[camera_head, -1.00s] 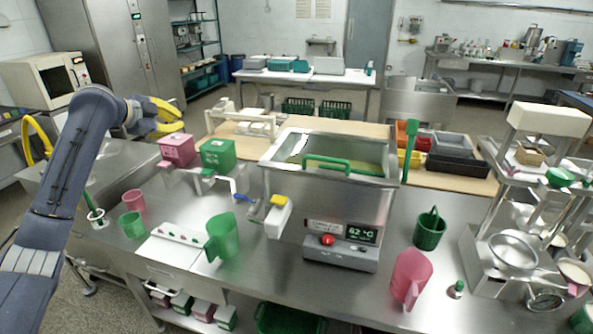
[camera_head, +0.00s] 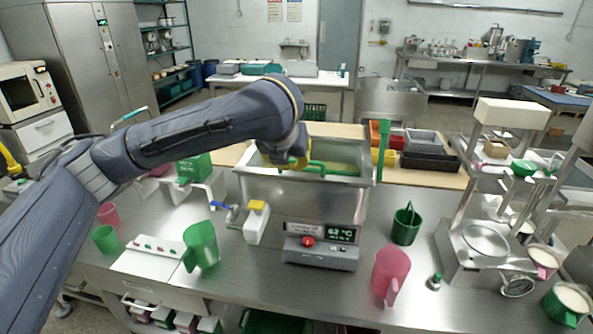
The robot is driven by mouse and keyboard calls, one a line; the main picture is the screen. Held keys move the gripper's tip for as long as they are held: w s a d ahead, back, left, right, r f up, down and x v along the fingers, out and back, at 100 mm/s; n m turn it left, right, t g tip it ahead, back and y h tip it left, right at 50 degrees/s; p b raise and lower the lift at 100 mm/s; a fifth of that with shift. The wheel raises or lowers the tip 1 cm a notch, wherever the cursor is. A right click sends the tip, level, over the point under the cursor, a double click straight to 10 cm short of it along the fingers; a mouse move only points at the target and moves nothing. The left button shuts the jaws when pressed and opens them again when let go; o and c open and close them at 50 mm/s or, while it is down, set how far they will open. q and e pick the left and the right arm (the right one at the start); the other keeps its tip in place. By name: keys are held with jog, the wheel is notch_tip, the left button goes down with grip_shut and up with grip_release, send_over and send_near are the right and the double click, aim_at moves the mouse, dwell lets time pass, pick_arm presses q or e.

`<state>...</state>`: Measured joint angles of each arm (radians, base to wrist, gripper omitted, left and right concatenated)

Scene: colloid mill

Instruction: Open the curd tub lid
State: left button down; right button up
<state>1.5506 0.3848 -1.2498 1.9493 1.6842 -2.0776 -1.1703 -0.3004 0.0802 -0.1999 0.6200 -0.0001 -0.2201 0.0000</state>
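The steel curd tub (camera_head: 300,200) stands in the middle of the bench, with a control box below its front reading about 63 °C. A green bar handle (camera_head: 335,170) runs along its top, apparently on the lid; a pale yellow-green surface (camera_head: 345,160) shows behind it. I cannot clearly make out the lid's edges. My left gripper (camera_head: 299,160), with yellow fingers, points down over the tub's top at the handle's left end. The arm hides part of it, so I cannot tell whether it is touching or closed. My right gripper is not in view.
A green paddle (camera_head: 382,148) stands upright at the tub's right. A scale stand (camera_head: 485,240) is at right.

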aim_at(298, 175)
pick_arm(q)
jog(key=shift+x, duration=4.95)
